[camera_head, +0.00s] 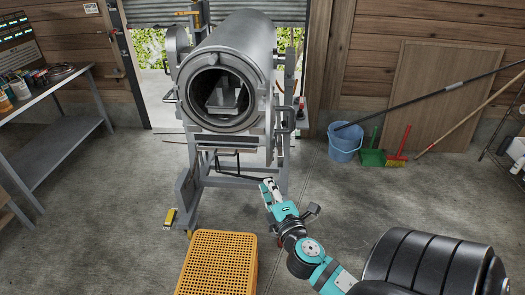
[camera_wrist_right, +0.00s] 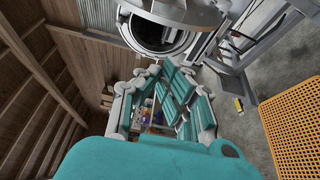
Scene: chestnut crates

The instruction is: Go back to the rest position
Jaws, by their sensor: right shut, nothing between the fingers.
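My right gripper (camera_head: 268,186) is a teal and white gripper at the end of my right arm, which comes in from the lower right in the head view. It is shut and empty, in front of the lower frame of the grey drum machine (camera_head: 240,42). Its fingers also fill the middle of the right wrist view (camera_wrist_right: 154,76). In the head view it is above and to the right of an orange perforated crate (camera_head: 217,262). I cannot tell whether it touches the machine's frame. My left gripper is not in view.
The machine's round mouth is open, and it also shows in the wrist view (camera_wrist_right: 162,30). A workbench (camera_head: 45,88) with jars stands at the left. A blue bucket (camera_head: 344,142), a green dustpan (camera_head: 373,157) and a red brush (camera_head: 397,158) are by the right wall.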

